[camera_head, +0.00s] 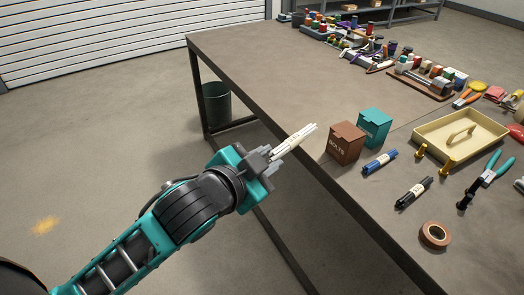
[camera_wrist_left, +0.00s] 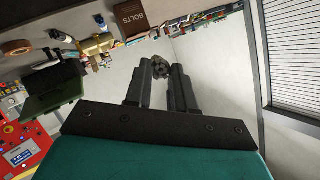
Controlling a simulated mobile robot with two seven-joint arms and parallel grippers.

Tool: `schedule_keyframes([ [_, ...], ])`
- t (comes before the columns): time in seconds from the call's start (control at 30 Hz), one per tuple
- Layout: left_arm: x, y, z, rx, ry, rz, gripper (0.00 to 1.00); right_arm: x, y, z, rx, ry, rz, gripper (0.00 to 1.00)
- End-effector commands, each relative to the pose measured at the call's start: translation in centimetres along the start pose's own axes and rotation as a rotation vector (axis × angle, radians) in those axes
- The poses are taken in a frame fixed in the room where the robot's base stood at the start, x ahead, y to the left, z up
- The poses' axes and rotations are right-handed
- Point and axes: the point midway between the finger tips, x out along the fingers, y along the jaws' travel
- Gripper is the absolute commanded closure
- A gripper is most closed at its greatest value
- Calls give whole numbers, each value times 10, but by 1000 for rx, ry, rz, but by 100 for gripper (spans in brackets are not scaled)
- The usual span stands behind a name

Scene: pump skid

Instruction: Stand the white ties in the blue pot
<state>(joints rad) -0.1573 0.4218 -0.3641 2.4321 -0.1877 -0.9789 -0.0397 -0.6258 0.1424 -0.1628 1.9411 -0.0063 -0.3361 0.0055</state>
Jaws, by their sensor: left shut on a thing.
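A bundle of white ties (camera_head: 297,141) sticks out of my left gripper (camera_head: 272,163) in the head view, tilted up to the right. The gripper is shut on it, off the near long edge of the table, with the ties' far ends close to that edge. In the left wrist view, the fingers of the left gripper (camera_wrist_left: 163,73) close on a dark, roundish end of the bundle. I cannot make out a blue pot in either view. My right gripper is not in view.
On the table (camera_head: 255,65), a brown bolts box (camera_head: 346,143) and a teal box (camera_head: 373,128) stand near the edge. Markers, a tape roll (camera_head: 435,235), pliers (camera_head: 487,178) and a cream tray (camera_head: 460,138) lie right. The table's left part is clear. A dark bin (camera_head: 216,104) stands below.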

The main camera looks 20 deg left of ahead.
Motion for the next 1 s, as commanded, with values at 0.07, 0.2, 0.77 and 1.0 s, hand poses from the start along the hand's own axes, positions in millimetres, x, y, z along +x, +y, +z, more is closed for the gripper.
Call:
schedule_keyframes([
  [0.07,-4,6,-21,35,51,64,100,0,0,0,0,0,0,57],
  [0.2,-11,20,-52,85,127,185,100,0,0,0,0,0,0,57],
  [0.77,-24,52,-114,183,273,437,100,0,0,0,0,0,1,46],
  [1.0,-24,52,-114,183,274,440,100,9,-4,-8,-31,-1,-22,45],
])
